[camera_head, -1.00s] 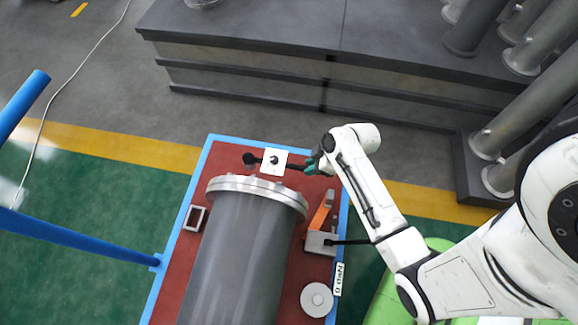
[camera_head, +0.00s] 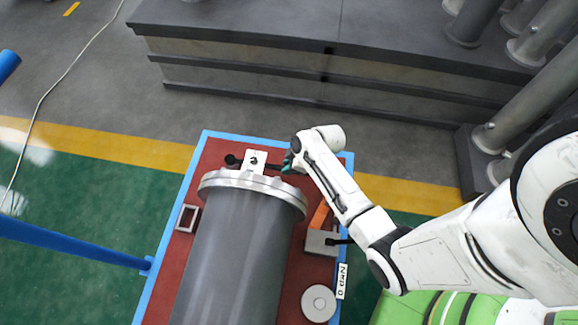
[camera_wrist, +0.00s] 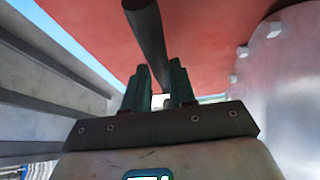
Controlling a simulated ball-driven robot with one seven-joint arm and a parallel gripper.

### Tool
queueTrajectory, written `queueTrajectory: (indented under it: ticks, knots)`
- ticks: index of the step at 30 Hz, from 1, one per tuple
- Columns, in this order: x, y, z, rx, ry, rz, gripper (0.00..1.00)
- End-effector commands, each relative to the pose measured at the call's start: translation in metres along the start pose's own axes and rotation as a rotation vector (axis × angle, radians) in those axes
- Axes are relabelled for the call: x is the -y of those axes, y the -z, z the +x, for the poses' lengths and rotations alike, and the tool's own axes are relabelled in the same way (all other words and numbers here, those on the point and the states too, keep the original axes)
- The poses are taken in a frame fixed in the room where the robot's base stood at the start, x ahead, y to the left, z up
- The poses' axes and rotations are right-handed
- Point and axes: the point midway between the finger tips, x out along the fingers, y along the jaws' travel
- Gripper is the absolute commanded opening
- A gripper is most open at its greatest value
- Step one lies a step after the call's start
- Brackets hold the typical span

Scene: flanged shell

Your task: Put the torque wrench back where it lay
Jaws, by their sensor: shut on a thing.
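My gripper (camera_head: 288,166) is shut on the bar's right end. The wrench lies across the picture just beyond the bolted flange (camera_head: 252,183) of the grey shell (camera_head: 230,250). In the wrist view the dark bar (camera_wrist: 147,40) runs up from between the green fingers (camera_wrist: 158,88), with the red surface behind it. I cannot tell whether the wrench touches the flange or the surface.
The red board (camera_head: 158,275) with its blue border lies under the shell. A small grey frame (camera_head: 187,218) is at its left. An orange piece (camera_head: 320,215), a grey block (camera_head: 319,243), a "0 daN" label (camera_head: 342,281) and a grey disc (camera_head: 318,303) are at its right.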

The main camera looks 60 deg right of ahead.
Motion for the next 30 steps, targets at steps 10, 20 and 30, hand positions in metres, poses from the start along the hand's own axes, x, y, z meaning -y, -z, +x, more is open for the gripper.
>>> queueTrajectory:
  ticks: [10, 20, 30]
  knots:
    - [0.0, 0.0, 0.001, 0.0, 0.0, 0.0, 0.3]
    - [0.0, 0.0, 0.0, 0.0, 0.0, 0.0, 0.51]
    - [0.0, 0.002, -0.023, -0.001, -0.002, 0.0, 0.51]
